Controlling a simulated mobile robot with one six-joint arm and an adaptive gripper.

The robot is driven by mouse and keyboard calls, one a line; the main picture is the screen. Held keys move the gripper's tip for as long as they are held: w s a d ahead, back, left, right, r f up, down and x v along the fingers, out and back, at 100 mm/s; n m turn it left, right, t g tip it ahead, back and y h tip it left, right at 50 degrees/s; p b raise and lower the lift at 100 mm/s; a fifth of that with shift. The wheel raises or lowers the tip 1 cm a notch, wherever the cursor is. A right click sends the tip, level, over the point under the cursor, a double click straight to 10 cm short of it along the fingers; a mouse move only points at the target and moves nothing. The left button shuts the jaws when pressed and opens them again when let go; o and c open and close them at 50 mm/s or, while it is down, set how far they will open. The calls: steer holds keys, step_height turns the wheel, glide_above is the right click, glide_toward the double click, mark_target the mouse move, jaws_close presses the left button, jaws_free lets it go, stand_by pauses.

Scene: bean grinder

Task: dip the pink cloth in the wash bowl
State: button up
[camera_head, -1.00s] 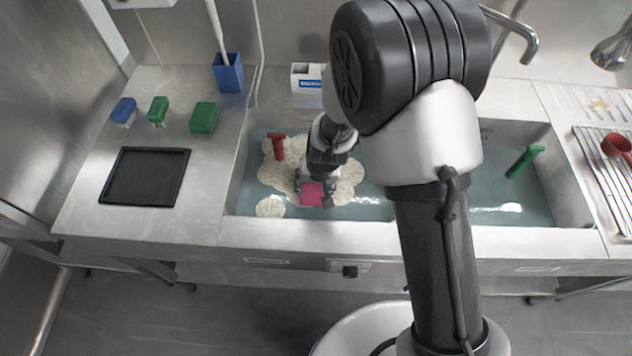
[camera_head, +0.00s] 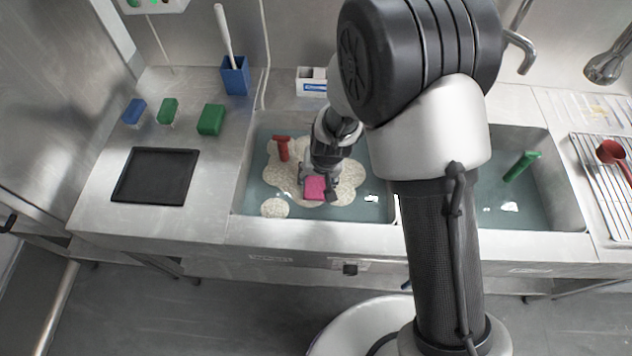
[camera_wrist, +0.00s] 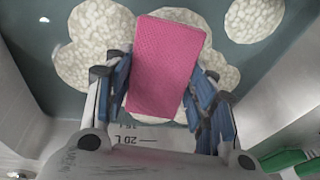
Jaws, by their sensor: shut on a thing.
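The pink cloth (camera_head: 314,188) is a flat folded block between the fingers of my gripper (camera_head: 318,182). In the wrist view the pink cloth (camera_wrist: 164,66) fills the gap between the blue-padded fingers of my gripper (camera_wrist: 162,88), which is shut on it. Both are over the left sink basin, the wash bowl (camera_head: 248,180), which holds grey-green water with patches of pale foam (camera_head: 345,178). The cloth overlaps the foam in both views. I cannot tell whether its underside touches the water.
A red handle (camera_head: 282,147) stands up in the left basin, and a green handle (camera_head: 521,166) in the right basin. Blue and green brushes, a black tray (camera_head: 155,176) and a blue holder (camera_head: 234,78) stand on the left counter. A wire rack with a red scoop (camera_head: 611,153) is at right.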

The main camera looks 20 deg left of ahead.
mark_target(317, 180)
steer(key=w+a+p+v, duration=0.2)
steer(key=p+v, duration=0.8)
steer(key=v, duration=0.2)
steer(key=shift+r, duration=0.45)
